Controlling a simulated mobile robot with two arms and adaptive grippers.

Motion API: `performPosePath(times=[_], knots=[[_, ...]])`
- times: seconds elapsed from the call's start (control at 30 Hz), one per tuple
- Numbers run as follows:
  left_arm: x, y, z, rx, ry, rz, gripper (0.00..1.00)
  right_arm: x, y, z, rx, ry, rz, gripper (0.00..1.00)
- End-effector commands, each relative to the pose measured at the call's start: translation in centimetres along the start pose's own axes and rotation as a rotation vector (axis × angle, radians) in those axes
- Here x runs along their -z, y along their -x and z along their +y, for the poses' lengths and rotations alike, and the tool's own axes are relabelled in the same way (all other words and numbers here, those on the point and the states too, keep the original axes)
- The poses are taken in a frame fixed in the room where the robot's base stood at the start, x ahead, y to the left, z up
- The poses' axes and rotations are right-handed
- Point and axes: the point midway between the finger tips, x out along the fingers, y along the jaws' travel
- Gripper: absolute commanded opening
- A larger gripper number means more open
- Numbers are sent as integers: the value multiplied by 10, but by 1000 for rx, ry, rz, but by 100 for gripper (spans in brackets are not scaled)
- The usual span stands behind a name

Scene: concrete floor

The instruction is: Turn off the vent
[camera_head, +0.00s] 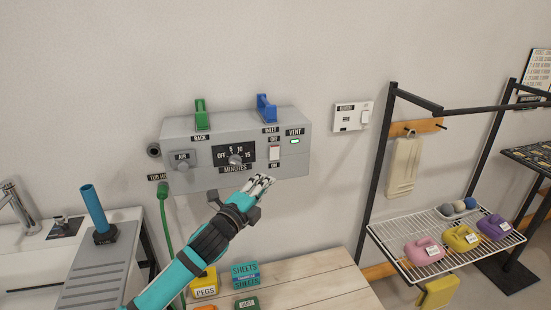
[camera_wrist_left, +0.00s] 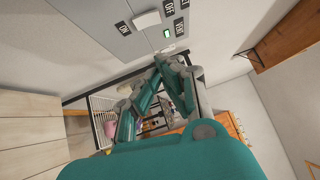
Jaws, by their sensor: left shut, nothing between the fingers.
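A grey control box (camera_head: 205,178) is on the wall. On its right part, a white rocker switch (camera_head: 274,153) sits between an OFF label above and an ON label below. Right of it, a green light (camera_head: 295,141) is lit under the VENT label. The switch (camera_wrist_left: 147,19) and the lit light (camera_wrist_left: 167,33) also show at the top of the left wrist view. I cannot tell which way the rocker is tilted. My left gripper (camera_head: 263,182) is shut and empty, just below the ON label in the picture; contact is not clear. My right gripper is out of view.
The box also carries a minutes dial (camera_head: 236,160), a small knob (camera_head: 182,161), and green (camera_head: 201,114) and blue (camera_head: 266,107) levers on top. A separate wall switch (camera_head: 352,116) is to the right. A wooden bench (camera_head: 310,283) with small boxes lies below.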

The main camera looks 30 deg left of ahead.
Motion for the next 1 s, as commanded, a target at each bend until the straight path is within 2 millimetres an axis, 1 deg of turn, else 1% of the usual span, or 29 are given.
performPosePath(times=[0.03,0.4,0.5,0.63,0.77,1.0], knots=[[-1,-10,-4,3,1,-1,0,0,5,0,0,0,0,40],[0,-88,-4,1,2,-2,0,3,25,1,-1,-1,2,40],[-15,-98,-3,-2,-2,-2,0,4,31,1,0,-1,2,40],[-23,-107,-1,-2,-1,0,0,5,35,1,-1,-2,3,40],[-28,-111,-1,-1,-2,0,0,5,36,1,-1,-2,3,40],[-28,-111,0,0,-1,0,0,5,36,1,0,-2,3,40]])
